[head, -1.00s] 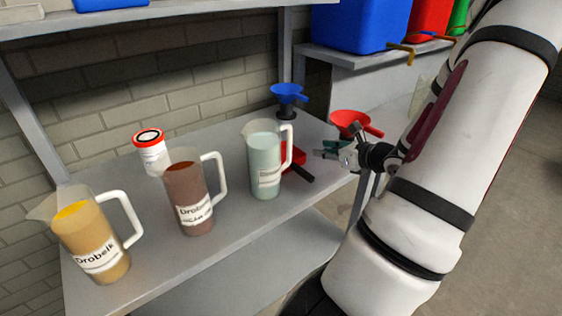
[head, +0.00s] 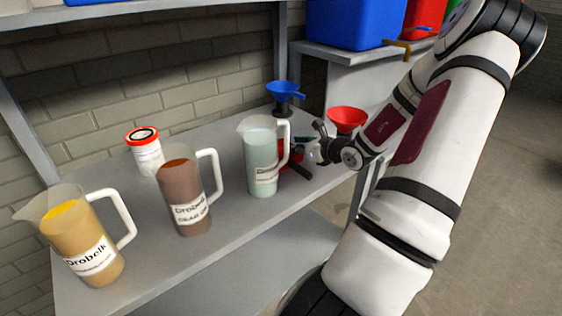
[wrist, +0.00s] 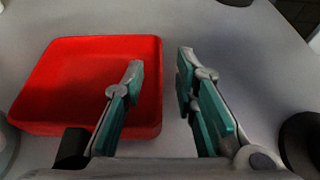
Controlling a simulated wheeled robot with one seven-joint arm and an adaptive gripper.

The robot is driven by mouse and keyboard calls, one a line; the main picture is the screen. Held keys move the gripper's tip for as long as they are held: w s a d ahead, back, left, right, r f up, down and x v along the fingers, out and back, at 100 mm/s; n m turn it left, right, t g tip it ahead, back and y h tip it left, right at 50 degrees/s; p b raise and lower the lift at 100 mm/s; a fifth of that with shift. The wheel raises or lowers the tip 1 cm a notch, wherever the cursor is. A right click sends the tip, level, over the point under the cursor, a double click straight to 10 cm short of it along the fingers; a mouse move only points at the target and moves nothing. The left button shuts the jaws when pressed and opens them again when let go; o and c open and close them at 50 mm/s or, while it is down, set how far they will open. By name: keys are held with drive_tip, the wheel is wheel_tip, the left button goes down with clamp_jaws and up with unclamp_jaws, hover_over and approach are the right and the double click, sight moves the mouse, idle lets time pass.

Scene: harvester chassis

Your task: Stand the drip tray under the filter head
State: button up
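A shallow square red tray (wrist: 75,85), which I take for the drip tray, lies on the grey bench in the wrist view. In the head view only a bit of the red tray (head: 296,158) shows behind the pale green jug, with a black handle (head: 300,171) at its front. My gripper (wrist: 158,60) is open above the tray's right wall. Its left finger is over the tray's inside and its right finger is outside the wall. I cannot tell if either touches it. In the head view my gripper (head: 304,150) is right of the jug. I cannot make out a filter head.
The pale green jug (head: 261,160) stands close left of the tray. A brown jug (head: 186,195), a yellow jug (head: 85,240) and a red-lidded tub (head: 147,155) are further left. A blue funnel (head: 284,92) and red funnel (head: 346,119) are behind.

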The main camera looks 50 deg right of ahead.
drive_tip(key=shift+c, duration=0.3)
clamp_jaws()
drive_tip(key=shift+r, duration=0.15)
